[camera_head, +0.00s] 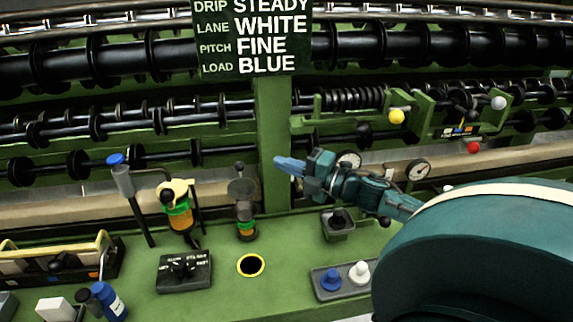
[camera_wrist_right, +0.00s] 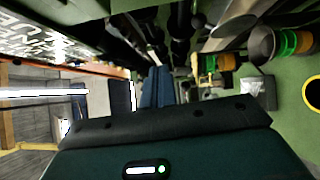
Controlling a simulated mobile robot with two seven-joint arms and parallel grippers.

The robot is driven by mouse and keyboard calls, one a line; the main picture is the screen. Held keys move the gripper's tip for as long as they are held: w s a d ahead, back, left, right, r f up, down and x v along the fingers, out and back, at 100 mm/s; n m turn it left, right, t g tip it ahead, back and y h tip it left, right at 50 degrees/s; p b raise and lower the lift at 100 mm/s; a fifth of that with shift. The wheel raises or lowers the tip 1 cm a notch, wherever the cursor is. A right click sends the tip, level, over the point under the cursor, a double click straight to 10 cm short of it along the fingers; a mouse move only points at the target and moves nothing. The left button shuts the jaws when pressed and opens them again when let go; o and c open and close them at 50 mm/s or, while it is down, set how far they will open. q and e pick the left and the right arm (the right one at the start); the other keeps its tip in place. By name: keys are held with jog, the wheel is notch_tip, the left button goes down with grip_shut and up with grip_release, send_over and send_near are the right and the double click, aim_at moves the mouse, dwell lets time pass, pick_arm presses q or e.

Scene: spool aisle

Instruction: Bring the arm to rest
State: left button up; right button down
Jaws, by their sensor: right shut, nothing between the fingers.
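My right arm comes in from the right in the head view, and its teal gripper (camera_head: 278,163) points left, in front of the green upright. The blue fingers are together with nothing between them. They hang in the air above the green bench, right of the oiler with the dark round top (camera_head: 243,192). In the right wrist view the blue fingers (camera_wrist_right: 157,88) also show close together and empty. My left gripper is in neither view.
A green bench (camera_head: 215,290) carries a yellow-topped oiler (camera_head: 177,205), a black switch box (camera_head: 184,272), a yellow-rimmed hole (camera_head: 251,265), a grey cup (camera_head: 338,225) and a tray with blue and white knobs (camera_head: 322,292). A sign (camera_head: 252,38) hangs above. Rollers run behind.

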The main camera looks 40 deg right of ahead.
dwell(0.5)
jog(key=s+a+f+m+g+h, duration=0.1)
jog(key=s+a+f+m, duration=0.3)
jog(key=f, duration=0.3)
jog(key=s+a+f+m+g+h, duration=0.1)
jog(key=s+a+f+m+g, duration=0.1)
jog(key=a+f+m, duration=0.4)
jog(key=s+a+f+m+g+h, duration=0.1)
jog(key=s+a+f+m+h, duration=0.1)
jog(key=s+a+f+m, duration=0.3)
jog(key=shift+s+a+f, duration=0.1)
jog(key=shift+a+f, duration=0.05)
jog(key=shift+f, duration=0.5)
jog(key=shift+s+a+f, duration=0.1)
jog(key=shift+s+f, duration=0.05)
jog(key=shift+f, duration=0.5)
jog(key=shift+s+a+f, duration=0.1)
jog(key=shift+a+f, duration=0.05)
jog(key=shift+f, duration=0.5)
jog(key=s+a+f+m+g, duration=0.1)
jog(key=s+a+m, duration=0.1)
jog(key=a, duration=0.3)
jog(key=s+a+f+m+g+y, duration=0.1)
jog(key=s+a+f+m+g, duration=0.1)
jog(key=s+a, duration=0.1)
jog(key=shift+a+m, duration=0.3)
jog(key=shift+a, duration=0.55)
